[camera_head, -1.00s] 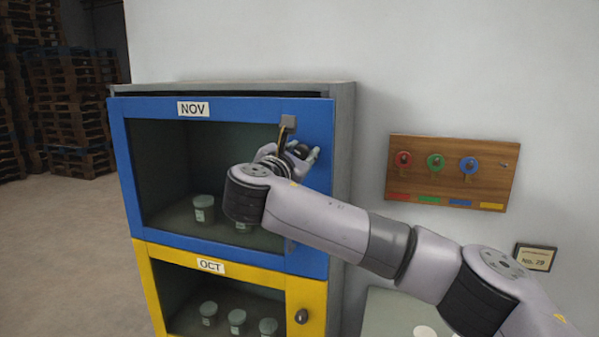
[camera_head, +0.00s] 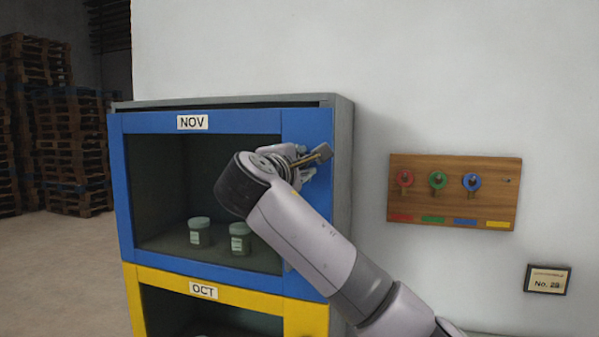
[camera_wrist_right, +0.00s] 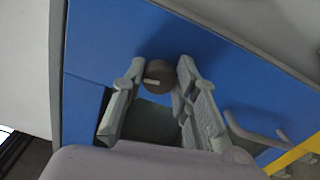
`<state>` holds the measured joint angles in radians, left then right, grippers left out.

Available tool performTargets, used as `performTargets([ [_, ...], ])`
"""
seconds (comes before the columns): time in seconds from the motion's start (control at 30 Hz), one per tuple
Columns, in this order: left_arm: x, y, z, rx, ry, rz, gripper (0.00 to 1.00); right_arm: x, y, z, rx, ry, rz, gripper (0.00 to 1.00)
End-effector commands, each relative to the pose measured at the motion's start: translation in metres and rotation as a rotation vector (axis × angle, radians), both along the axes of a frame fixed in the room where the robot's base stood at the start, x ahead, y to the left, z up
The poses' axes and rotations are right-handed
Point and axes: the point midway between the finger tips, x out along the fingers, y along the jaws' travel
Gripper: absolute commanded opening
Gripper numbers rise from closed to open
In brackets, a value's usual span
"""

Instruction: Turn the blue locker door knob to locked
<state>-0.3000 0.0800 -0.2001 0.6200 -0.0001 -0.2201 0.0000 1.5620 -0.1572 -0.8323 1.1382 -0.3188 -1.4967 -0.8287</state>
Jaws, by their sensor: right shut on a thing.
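The blue locker door (camera_head: 306,125), labelled NOV, has a window and sits flush at the front of the grey cabinet, as far as I can tell. Its dark round knob (camera_wrist_right: 160,76) shows in the right wrist view, with a short pale mark pointing left in that picture. My right gripper (camera_wrist_right: 161,72) has its fingers on either side of the knob and is shut on it. In the head view my right gripper (camera_head: 308,166) covers the knob at the door's right side. My left gripper is not in view.
The yellow OCT door (camera_head: 305,318) is below. A wooden board (camera_head: 450,212) with red, green and blue tags hangs on the wall to the right, above a small framed sign (camera_head: 547,280). Pallets (camera_head: 72,150) stand far left. Jars (camera_head: 240,238) sit behind the blue door's window.

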Motion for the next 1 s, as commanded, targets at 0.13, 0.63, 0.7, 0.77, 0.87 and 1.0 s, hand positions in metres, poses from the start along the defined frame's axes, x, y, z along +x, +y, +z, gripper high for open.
performTargets([
  [0.13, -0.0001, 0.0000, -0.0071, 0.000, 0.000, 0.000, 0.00, 0.0001, 0.0006, -0.0035, 0.081, -0.022, 0.000, 0.00],
  [0.63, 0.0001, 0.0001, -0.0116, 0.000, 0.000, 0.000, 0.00, 0.0003, 0.0002, -0.0020, 0.180, -0.055, 0.000, 0.00],
  [0.7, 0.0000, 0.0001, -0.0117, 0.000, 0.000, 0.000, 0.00, 0.0003, 0.0002, -0.0020, 0.181, -0.056, 0.000, 0.00],
  [0.77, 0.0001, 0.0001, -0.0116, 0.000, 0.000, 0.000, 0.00, 0.0002, 0.0001, -0.0020, 0.181, -0.056, 0.000, 0.00],
  [0.87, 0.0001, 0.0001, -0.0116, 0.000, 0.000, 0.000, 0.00, 0.0002, 0.0001, -0.0020, 0.181, -0.056, 0.000, 0.00],
  [1.0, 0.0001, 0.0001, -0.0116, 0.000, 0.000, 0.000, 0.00, 0.0002, 0.0000, -0.0019, 0.180, -0.055, 0.000, 0.32],
])
